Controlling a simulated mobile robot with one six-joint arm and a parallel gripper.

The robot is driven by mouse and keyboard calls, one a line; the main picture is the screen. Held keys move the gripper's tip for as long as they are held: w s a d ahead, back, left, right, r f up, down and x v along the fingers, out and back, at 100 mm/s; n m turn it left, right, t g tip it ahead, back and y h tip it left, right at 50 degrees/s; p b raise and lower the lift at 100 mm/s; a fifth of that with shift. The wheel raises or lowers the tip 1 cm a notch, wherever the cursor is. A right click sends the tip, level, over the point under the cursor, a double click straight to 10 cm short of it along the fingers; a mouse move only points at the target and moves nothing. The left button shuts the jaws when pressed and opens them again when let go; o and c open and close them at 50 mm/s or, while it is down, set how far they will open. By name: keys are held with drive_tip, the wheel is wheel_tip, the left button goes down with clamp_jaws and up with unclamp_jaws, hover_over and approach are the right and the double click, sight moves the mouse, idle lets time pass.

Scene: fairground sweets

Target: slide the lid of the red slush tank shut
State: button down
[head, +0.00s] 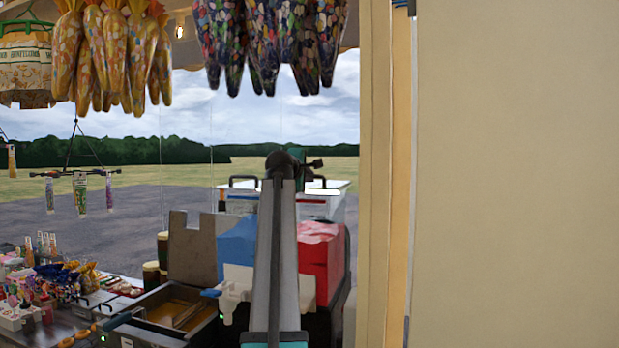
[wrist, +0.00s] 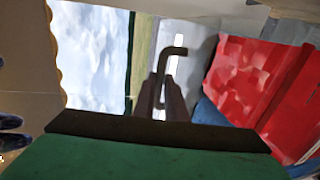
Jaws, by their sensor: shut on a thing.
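The red slush tank (head: 322,262) stands at the right of the machine, beside the blue tank. It also shows at the right of the wrist view (wrist: 245,80), which is turned on its side. Its pale lid (head: 318,206) lies on top, partly hidden by my arm; I cannot tell how far open it is. My gripper (head: 308,165) is above the tanks, at the lid's level or slightly higher. In the wrist view its fingers (wrist: 166,92) are shut on the dark, bent lid handle (wrist: 174,52).
The blue tank (head: 238,245) is close on the left. A pan of amber liquid (head: 180,309) and a counter of sweets lie further left. Bags of sweets (head: 112,55) hang above. A beige wall panel (head: 515,180) closes off the right side.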

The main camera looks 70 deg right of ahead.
drive_tip(key=c, duration=2.1)
unclamp_jaws()
drive_tip(key=shift+a, duration=0.15)
drive_tip(key=shift+s+a+r+b, duration=0.15)
drive_tip(key=shift+a+r+b, duration=0.45)
drive_tip(key=shift+a, duration=1.6)
drive_tip(key=shift+s+a+r+b, duration=0.1)
drive_tip(key=shift+a+r+b, duration=0.45)
drive_tip(key=shift+a, duration=1.65)
drive_tip(key=shift+s+a+r+b, duration=0.2)
drive_tip(key=shift+a+b, duration=0.75)
drive_tip(key=shift+a, duration=1.25)
clamp_jaws()
drive_tip(key=shift+w+f, duration=0.1)
